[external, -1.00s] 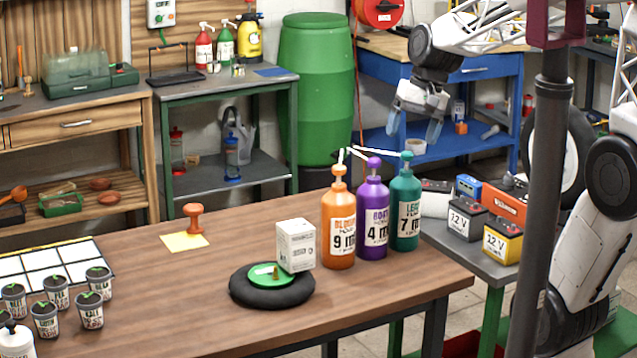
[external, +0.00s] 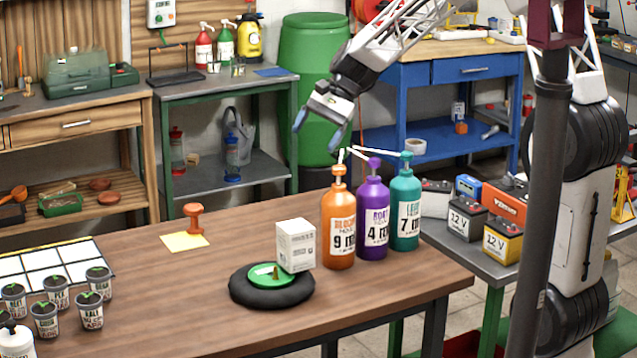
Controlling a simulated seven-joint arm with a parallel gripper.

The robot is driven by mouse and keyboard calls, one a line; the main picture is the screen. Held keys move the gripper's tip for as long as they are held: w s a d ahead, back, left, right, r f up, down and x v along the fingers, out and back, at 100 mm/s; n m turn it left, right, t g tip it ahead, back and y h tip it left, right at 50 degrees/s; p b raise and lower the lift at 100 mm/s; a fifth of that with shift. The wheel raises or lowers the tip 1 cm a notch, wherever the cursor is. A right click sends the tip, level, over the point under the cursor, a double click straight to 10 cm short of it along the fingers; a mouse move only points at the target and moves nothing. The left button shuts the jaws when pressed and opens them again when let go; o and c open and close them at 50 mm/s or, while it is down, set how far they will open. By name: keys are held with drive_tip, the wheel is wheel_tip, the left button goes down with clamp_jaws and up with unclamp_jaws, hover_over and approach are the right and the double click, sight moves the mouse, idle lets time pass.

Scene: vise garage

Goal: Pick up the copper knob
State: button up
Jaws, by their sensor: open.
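A copper-orange knob (external: 194,217), with a round top and a narrower stem, stands upright at the edge of a yellow paper square (external: 178,243) on the wooden table. A small brownish stub (external: 276,271) also shows on a green disc (external: 262,279) that lies on a black round cushion; it is too small to make out well. My gripper (external: 319,131) is open and empty, its blue-tipped fingers pointing down. It is in the air above and to the right of the knob in the picture, near the tops of the pump bottles. I cannot tell its exact depth.
Orange, purple and teal pump bottles (external: 373,218) stand at the table's right end, spouts leftward. A white box (external: 296,245) stands by the black cushion (external: 271,293). Several small plant pots (external: 45,319) and a white grid tray (external: 45,266) are at left. The wooden table (external: 170,300) is clear around the knob.

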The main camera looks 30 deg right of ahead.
drive_tip(key=w+a+f+m+y, duration=0.2)
drive_tip(key=w+a+f, duration=0.25)
drive_tip(key=w, duration=0.25)
drive_tip(key=w+a+f+m+y, duration=0.1)
drive_tip(key=w+a+f+m, duration=0.15)
drive_tip(key=w+f, duration=0.35)
drive_tip(key=m+y, duration=0.3)
drive_tip(key=m, duration=0.1)
approach(194, 219)
drive_tip(key=shift+w+a+f+t, duration=0.15)
drive_tip(key=shift+a+f, duration=0.1)
drive_tip(key=shift+a, duration=0.2)
drive_tip(key=shift+w+a+f+t, duration=0.15)
drive_tip(key=shift+a+f, duration=0.05)
drive_tip(key=shift+a, duration=0.3)
drive_tip(key=shift+x, duration=1.25)
drive_tip(key=shift+x, duration=2.6)
drive_tip(key=shift+s+f, duration=0.1)
